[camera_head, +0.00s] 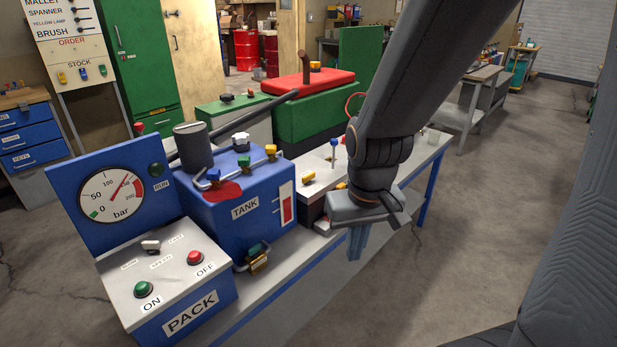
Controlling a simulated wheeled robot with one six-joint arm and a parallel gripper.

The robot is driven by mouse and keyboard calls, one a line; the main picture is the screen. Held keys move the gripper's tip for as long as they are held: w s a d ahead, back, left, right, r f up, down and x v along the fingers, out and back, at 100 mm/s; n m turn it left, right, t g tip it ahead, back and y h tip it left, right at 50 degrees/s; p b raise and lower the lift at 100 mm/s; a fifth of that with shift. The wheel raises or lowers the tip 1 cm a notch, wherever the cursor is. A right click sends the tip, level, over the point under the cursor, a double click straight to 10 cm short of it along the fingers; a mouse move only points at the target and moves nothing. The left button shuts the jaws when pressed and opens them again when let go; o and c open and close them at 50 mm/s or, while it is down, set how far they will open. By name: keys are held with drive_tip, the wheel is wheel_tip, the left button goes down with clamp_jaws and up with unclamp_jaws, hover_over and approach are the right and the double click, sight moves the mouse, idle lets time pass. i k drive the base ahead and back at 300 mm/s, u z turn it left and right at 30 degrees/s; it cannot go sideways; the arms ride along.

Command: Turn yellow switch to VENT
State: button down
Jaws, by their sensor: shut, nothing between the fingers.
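A small yellow switch or handle (308,178) lies on the light top of a box (322,170) right of the blue tank (245,209). A yellow-topped valve (271,151) stands on the tank, and a yellowish fitting (258,264) sits low at its front. No VENT label is readable, so I cannot tell which yellow part bears it. My gripper (356,258) points down, shut and empty, to the right of the yellow switch and apart from it. My wrist hides part of the box's right side and the bench behind.
The blue PACK box (190,313) with gauge, ON and OFF buttons stands at the left of the bench (272,290). A green machine with a red top (308,95) stands behind. The floor at right is clear.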

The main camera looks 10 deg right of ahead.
sight(307, 180)
drive_tip(key=u, duration=0.05)
drive_tip(key=k, duration=0.55)
drive_tip(key=u, duration=0.65)
drive_tip(key=i, duration=0.8)
drive_tip(key=z, duration=0.6)
drive_tip(key=i, duration=0.75)
drive_tip(key=z, duration=0.1)
